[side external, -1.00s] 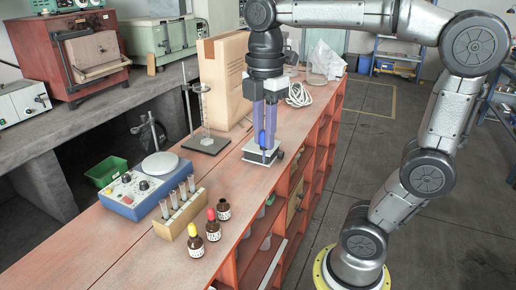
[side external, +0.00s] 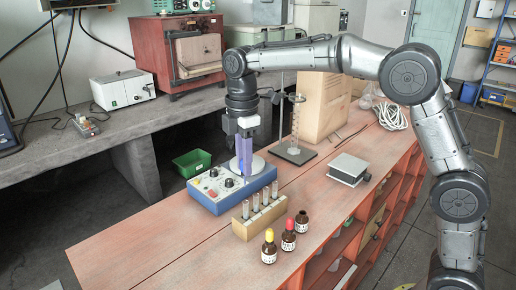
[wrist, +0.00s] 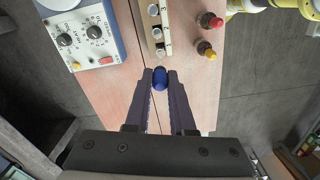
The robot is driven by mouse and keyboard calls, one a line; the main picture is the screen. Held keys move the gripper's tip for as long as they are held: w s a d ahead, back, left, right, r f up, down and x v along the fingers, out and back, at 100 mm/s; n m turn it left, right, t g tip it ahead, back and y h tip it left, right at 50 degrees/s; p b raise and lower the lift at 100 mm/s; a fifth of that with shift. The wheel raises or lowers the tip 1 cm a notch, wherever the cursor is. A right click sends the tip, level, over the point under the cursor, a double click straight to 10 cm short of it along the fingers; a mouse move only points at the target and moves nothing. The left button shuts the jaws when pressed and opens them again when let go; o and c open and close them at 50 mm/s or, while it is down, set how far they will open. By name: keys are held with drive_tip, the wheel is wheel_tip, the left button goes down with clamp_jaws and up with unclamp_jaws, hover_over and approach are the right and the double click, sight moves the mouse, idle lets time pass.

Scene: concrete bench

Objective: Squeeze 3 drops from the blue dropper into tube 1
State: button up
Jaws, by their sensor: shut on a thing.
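My gripper (side external: 246,178) is shut on the blue dropper (wrist: 160,76), whose blue bulb shows between the fingertips in the wrist view. The dropper's lower end is hidden there. The rack holds several clear tubes (side external: 265,197) in a row. In the wrist view the rack (wrist: 146,30) lies just beyond the bulb, with the tubes' open tops (wrist: 156,32) showing.
A blue device with knobs (side external: 205,193) stands beside the rack. A yellow-capped bottle (side external: 269,248), a red-topped bottle (side external: 289,236) and an open brown bottle (side external: 302,222) stand right of it. A grey-topped box (side external: 348,168) stands farther back. The bench's near-left part is clear.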

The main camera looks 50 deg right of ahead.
drive_tip(key=shift+f, duration=1.75)
clamp_jaws()
drive_tip(key=shift+o, duration=0.2)
unclamp_jaws()
drive_tip(key=shift+o, duration=0.3)
clamp_jaws()
